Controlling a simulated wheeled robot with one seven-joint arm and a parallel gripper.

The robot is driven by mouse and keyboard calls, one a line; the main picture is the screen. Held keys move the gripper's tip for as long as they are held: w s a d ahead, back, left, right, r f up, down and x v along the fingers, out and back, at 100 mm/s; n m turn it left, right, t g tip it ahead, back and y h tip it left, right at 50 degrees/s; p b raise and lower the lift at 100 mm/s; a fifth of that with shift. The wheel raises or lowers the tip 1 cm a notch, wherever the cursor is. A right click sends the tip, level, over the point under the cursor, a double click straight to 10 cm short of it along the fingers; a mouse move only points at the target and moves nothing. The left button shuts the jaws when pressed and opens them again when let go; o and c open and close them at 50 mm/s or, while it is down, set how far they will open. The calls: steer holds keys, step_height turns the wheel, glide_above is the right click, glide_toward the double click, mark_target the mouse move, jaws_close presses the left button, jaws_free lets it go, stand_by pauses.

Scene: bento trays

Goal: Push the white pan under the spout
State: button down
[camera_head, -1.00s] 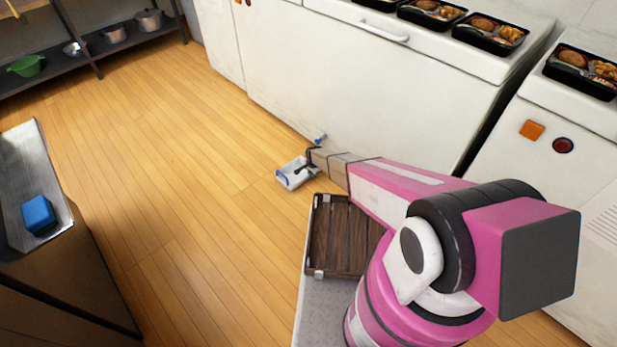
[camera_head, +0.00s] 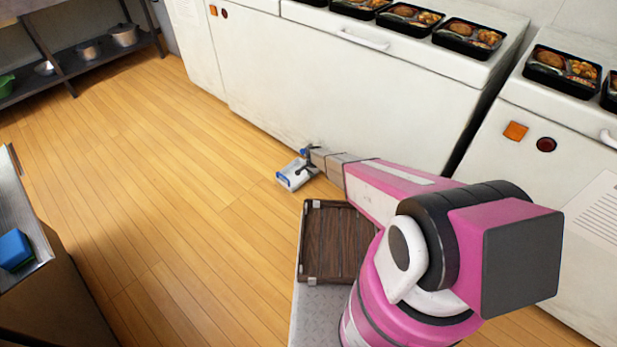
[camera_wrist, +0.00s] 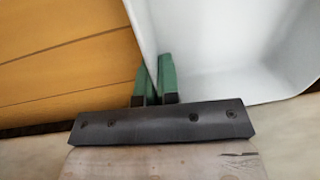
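The white pan (camera_head: 299,177) is a small shallow tray with a blue patch on its side. It is low by the floor, close to the front of the white machines. My arm reaches down to it, and my gripper (camera_head: 305,160) is at its edge. In the wrist view, my gripper (camera_wrist: 155,80) has its two green fingers close together with the pan's wall (camera_wrist: 151,40) between them. The pan's pale inside (camera_wrist: 225,50) fills the right of that view. I cannot make out a spout in either view.
White machines (camera_head: 370,90) line the back, with black bento trays (camera_head: 470,38) on top and an orange button (camera_head: 515,131) at right. A dark wooden crate (camera_head: 312,245) sits beside my arm. A counter with a blue block (camera_head: 14,250) stands at left. The wooden floor between is clear.

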steer(key=shift+w+d, duration=0.75)
steer(key=shift+w, duration=0.15)
steer(key=c, duration=1.3)
jaws_free()
steer(key=shift+o, duration=0.2)
steer(key=shift+r, duration=0.1)
step_height(320, 180, up, 11)
steer(key=shift+s+d+f, duration=0.2)
steer(key=shift+s+d, duration=0.05)
steer(key=shift+d, duration=0.05)
